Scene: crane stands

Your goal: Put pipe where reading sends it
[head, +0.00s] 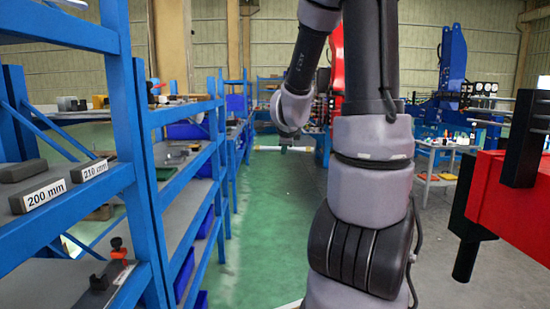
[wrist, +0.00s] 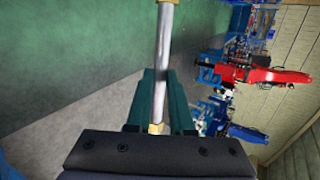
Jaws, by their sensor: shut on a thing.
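My gripper (wrist: 161,82) is shut on a pipe in the wrist view. The pipe (wrist: 164,45) is a pale grey metal tube with brass-coloured ends, lying lengthwise between the teal fingers. In the head view my arm reaches forward over the aisle, and a short length of the pipe (head: 298,149) shows level below my wrist. On the left shelf are a grey block labelled "200 mm" (head: 45,194) and another labelled "210 mm" (head: 91,170). A device with red and black knobs (head: 112,272) sits on the shelf below. No reading is legible on it.
Blue shelving (head: 136,120) lines the left side, with small parts and blue bins. A red machine (head: 508,205) stands close at right. A table with tools (head: 440,160) is behind it. The green floor (head: 262,205) between is clear.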

